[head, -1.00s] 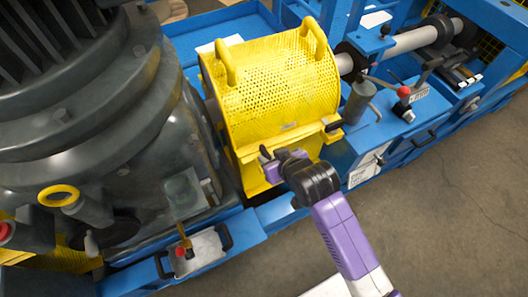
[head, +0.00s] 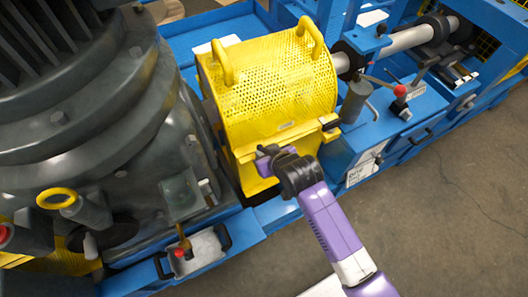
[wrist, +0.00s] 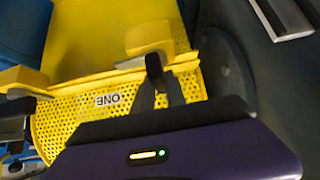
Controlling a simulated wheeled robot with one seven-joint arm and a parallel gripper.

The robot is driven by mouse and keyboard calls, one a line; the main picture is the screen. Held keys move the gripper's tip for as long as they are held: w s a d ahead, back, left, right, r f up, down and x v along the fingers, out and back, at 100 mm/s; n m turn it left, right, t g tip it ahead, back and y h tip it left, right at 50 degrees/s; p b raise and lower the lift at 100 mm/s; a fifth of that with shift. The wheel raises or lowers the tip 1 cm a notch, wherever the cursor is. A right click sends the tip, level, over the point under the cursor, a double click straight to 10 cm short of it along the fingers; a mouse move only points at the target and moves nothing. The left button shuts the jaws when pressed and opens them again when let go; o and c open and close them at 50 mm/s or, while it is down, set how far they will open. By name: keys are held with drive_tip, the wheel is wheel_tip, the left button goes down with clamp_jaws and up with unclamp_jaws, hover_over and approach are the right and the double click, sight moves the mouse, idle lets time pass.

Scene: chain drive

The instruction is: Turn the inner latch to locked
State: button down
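The yellow perforated guard (head: 275,85) stands beside the dark motor housing, its rounded cover down. My gripper (head: 262,158) is at the guard's front lower edge, at the end near the motor. The outer yellow latch block (head: 332,125) is at the far end.
The dark motor housing (head: 100,110) stands close to the left of my gripper. The floor (head: 440,210) at the right front is clear.

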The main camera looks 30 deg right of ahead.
drive_tip(key=shift+n+y, duration=0.3)
drive_tip(key=shift+n, duration=0.1)
drive_tip(key=n+y, duration=0.2)
drive_tip(key=shift+n, duration=0.4)
drive_tip(key=n+g+y+b, duration=0.1)
drive_tip(key=n+y, duration=0.1)
drive_tip(key=n+g+y+b, duration=0.1)
drive_tip(key=n+b, duration=0.1)
drive_tip(key=n, duration=0.1)
drive_tip(key=shift+w+f+g+y, duration=0.1)
drive_tip(key=shift+w+g+y, duration=0.05)
drive_tip(key=shift+g+y, duration=0.2)
drive_tip(key=n+g+y+b, duration=0.2)
drive_tip(key=n+g+b, duration=0.1)
drive_tip(key=n, duration=0.2)
drive_tip(key=n+g+b, duration=0.2)
drive_tip(key=n+g, duration=0.1)
drive_tip(key=n, duration=0.1)
drive_tip(key=shift+y+b, duration=0.3)
drive_tip(key=shift+y, duration=0.05)
drive_tip(key=shift+n+g, duration=0.25)
drive_tip(key=shift+n, duration=0.05)
drive_tip(key=c, duration=1.4)
unclamp_jaws()
drive_tip(key=shift+o, duration=0.2)
